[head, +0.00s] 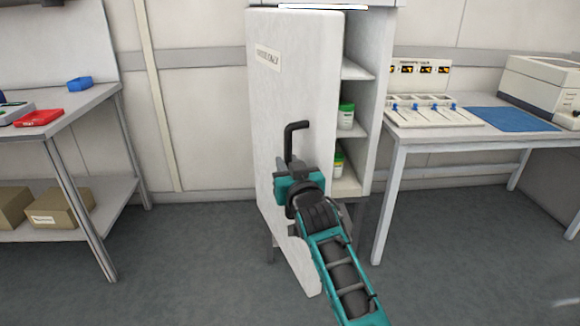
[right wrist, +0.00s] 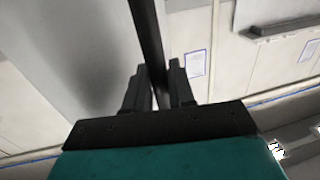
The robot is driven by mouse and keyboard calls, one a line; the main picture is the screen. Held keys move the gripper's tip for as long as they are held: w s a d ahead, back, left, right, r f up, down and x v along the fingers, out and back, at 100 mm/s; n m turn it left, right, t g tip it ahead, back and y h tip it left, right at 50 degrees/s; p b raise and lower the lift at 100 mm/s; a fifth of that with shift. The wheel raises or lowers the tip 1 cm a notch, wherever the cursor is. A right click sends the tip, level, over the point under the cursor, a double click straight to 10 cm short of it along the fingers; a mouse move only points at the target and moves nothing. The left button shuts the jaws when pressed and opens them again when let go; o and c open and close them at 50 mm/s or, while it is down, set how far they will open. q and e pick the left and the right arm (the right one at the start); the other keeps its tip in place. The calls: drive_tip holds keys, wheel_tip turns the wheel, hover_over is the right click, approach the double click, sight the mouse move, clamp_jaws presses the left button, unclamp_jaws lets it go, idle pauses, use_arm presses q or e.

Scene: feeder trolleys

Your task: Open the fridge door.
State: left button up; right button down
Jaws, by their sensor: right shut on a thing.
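The white fridge (head: 378,110) stands against the back wall. Its door (head: 300,85), with a label near the top, is swung partly open toward me, hinged at the left. Shelves with green-capped bottles (head: 346,116) show to the right of the door. The dark door handle (head: 290,140) is an upright bar with a bent top end. My right gripper (head: 285,167) is at the handle's lower part. In the right wrist view, its two fingers (right wrist: 160,88) are shut on the dark handle bar (right wrist: 148,40). My left gripper is not in view.
A bench (head: 100,96) with a red item and a blue box stands at the left, with cartons (head: 62,207) on its lower shelf. A table (head: 440,131) with a tool rack and a white machine stands at the right. The grey floor (head: 190,265) left of the door is clear.

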drive_tip(key=shift+r, duration=0.1)
drive_tip(key=c, duration=1.1)
unclamp_jaws()
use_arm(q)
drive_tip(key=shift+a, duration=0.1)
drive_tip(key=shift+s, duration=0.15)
use_arm(e)
drive_tip(key=shift+s+d, duration=0.1)
